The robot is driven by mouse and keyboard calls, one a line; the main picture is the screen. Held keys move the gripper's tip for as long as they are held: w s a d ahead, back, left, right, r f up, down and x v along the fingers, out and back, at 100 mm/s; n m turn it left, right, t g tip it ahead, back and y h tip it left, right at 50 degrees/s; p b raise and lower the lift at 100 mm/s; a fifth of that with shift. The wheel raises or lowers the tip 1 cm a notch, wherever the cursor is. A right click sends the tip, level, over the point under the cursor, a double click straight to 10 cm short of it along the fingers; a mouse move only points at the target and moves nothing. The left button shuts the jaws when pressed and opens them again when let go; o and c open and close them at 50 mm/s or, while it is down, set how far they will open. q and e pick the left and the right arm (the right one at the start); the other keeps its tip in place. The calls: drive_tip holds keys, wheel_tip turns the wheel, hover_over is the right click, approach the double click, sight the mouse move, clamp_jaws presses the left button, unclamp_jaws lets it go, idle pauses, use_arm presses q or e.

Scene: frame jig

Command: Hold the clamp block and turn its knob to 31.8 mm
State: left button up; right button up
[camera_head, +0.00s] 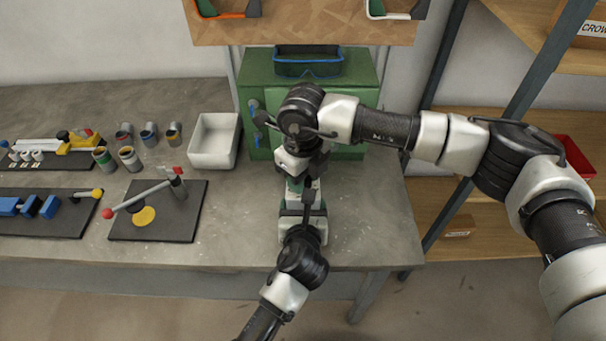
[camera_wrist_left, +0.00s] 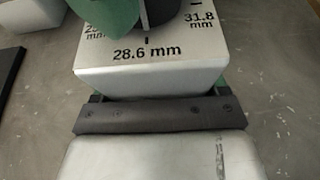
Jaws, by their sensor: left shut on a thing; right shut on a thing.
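In the left wrist view the block (camera_wrist_left: 150,70) shows a pale face marked 28.6 mm at the middle and 31.8 mm at the right, with a partly hidden mark at the left. My left gripper (camera_head: 307,207) reaches in from the front and is shut on the block. My right gripper (camera_head: 300,178) is above it, shut on the knob.
A white bin (camera_head: 214,141) and a green cabinet (camera_head: 366,98) stand behind. A dark board with a red-ended lever (camera_head: 145,197) lies to the left, beside several small cans (camera_head: 129,158). The bench right of the block is clear. Wooden shelves (camera_head: 455,190) stand at the right.

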idle(0.4)
drive_tip(key=o, duration=0.9)
drive_tip(key=shift+o, duration=0.2)
wheel_tip(320, 180, up, 12)
